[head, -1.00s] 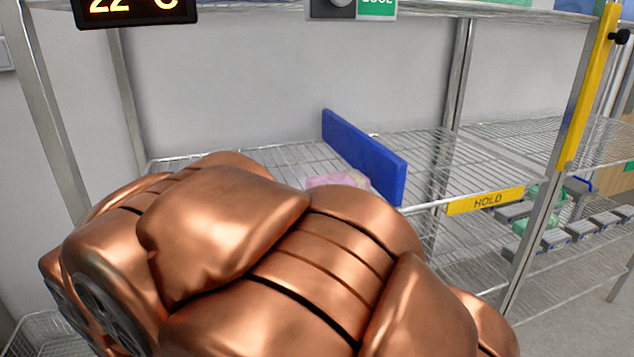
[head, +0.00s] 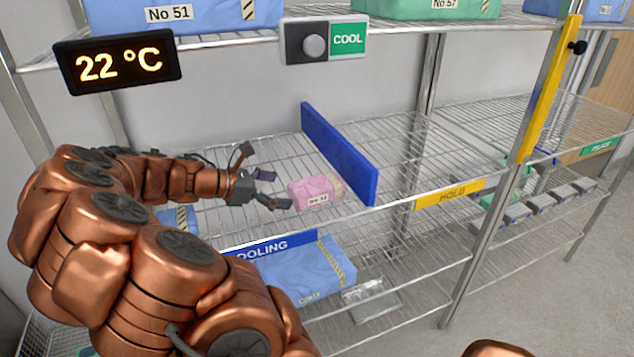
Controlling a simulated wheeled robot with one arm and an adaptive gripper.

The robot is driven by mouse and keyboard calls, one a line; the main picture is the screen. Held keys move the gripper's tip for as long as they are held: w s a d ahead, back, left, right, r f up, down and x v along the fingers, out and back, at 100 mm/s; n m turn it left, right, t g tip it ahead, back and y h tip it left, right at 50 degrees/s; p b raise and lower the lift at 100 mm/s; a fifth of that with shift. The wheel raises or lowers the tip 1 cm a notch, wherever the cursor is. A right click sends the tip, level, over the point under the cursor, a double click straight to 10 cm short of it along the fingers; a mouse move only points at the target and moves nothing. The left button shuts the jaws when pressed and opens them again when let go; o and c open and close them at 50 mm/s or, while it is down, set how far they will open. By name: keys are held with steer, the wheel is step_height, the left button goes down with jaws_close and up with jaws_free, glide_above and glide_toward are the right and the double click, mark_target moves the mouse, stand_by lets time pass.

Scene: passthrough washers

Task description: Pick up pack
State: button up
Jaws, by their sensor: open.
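A small pink pack (head: 316,191) with a white number label and a striped end lies on the middle wire shelf, just left of the blue divider (head: 338,152). My gripper (head: 268,190) is open and empty, just left of the pack, with its fingers pointing at it. I cannot tell whether a finger touches the pack. Blue packs lie on the shelf below (head: 305,272) and on the top shelf (head: 172,14). A green pack (head: 437,8) also lies on the top shelf.
A 22 °C display (head: 118,63) and a COOL switch box (head: 325,41) hang from the top shelf. A yellow HOLD label (head: 450,194) and a yellow upright strip (head: 550,92) mark the right side. The wire shelf right of the divider (head: 425,150) is clear.

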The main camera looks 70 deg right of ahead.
mark_target(305, 185)
steer(key=shift+d+n, duration=0.3)
steer(key=shift+d, duration=0.45)
steer(key=shift+p+x, duration=0.3)
steer(key=shift+x, duration=0.9)
steer(key=x, duration=0.1)
steer(key=p+x, duration=0.1)
steer(key=x, duration=0.2)
steer(key=shift+w+d+r, duration=0.15)
steer(key=shift+d+r, duration=0.1)
steer(key=shift+s+d+f+p, duration=0.3)
steer(key=shift+d+f, duration=0.05)
steer(key=shift+d, duration=0.05)
steer(key=c, duration=1.4)
